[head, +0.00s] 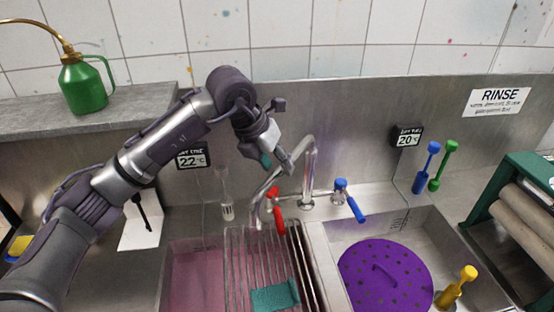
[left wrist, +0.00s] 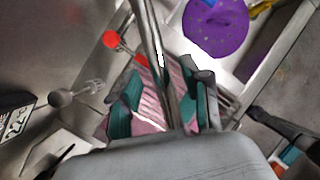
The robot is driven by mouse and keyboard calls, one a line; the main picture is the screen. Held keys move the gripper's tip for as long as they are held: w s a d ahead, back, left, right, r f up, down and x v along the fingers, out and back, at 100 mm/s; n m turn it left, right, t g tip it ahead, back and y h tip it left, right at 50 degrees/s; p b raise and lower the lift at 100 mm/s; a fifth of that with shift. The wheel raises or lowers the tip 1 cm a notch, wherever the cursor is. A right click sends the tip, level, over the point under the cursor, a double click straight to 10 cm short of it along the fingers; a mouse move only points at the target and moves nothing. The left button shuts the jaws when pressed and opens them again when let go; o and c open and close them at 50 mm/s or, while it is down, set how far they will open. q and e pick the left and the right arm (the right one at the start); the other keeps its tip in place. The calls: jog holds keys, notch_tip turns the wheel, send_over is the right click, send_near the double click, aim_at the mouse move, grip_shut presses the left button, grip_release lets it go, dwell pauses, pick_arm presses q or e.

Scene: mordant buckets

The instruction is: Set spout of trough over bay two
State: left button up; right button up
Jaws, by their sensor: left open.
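A curved metal spout (head: 311,160) rises from the tap body behind the sinks. Its outlet end hangs toward the left basin (head: 192,275), which has pink liquid and a wire rack (head: 262,240). The right basin (head: 340,235) holds a purple perforated disc (head: 385,276). My left gripper (head: 276,163) is open, tilted down at the spout's upper bend. In the left wrist view the spout (left wrist: 150,35) runs between the teal-padded fingers of the gripper (left wrist: 163,102); contact cannot be told. My right gripper is out of view.
Red (head: 276,212) and blue (head: 353,206) tap levers flank the spout base. A yellow-handled plug (head: 457,286) stands at right. A whisk-like tool (head: 227,195) and blue and green tools (head: 427,168) are at the back wall.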

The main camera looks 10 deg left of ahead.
pick_arm(q)
jog(key=shift+w+d+f, duration=0.1)
jog(key=shift+w+f, duration=0.05)
jog(key=shift+f, duration=0.3)
grip_shut()
